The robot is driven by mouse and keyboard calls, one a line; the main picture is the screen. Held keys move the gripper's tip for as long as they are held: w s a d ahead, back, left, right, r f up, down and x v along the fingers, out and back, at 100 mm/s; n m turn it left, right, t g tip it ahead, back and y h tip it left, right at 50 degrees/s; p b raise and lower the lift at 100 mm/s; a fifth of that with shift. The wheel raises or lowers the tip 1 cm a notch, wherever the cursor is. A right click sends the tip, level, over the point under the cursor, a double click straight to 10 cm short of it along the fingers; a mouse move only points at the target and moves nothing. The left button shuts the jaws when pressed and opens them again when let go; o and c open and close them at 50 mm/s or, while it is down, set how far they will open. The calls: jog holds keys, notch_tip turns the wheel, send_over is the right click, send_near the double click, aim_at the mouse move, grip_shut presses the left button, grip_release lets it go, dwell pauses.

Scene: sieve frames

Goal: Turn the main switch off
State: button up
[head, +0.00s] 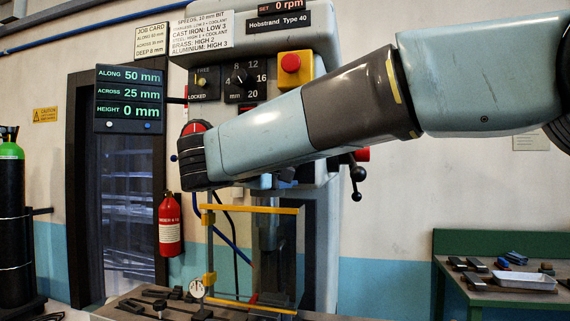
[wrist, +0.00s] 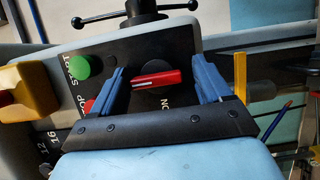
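The main switch (wrist: 157,79) shows in the wrist view as a red bar handle with a white line, on a round black base. The bar lies nearly level across the picture, and "ON" is lettered beside the base, nearer the gripper body. My gripper (wrist: 158,72) is open, with one blue finger on the left of the red handle and one on the right. Gaps show between the fingers and the handle; whether they are at its depth is hard to tell.
In the wrist view a green START button (wrist: 78,67) and a partly hidden red button (wrist: 89,106) lie left of the switch. A yellow box (wrist: 28,88) is farther left. A black spoked handle (wrist: 140,12) stands beyond. In the head view a yellow-framed clear guard (head: 250,209) is below my arm.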

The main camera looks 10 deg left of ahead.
jog(key=shift+o, duration=0.5)
jog(key=shift+r, duration=0.15)
jog(key=shift+s, duration=0.1)
jog(key=v, duration=1.3)
jog(key=shift+s+a+f, duration=0.2)
jog(key=shift+s, duration=0.05)
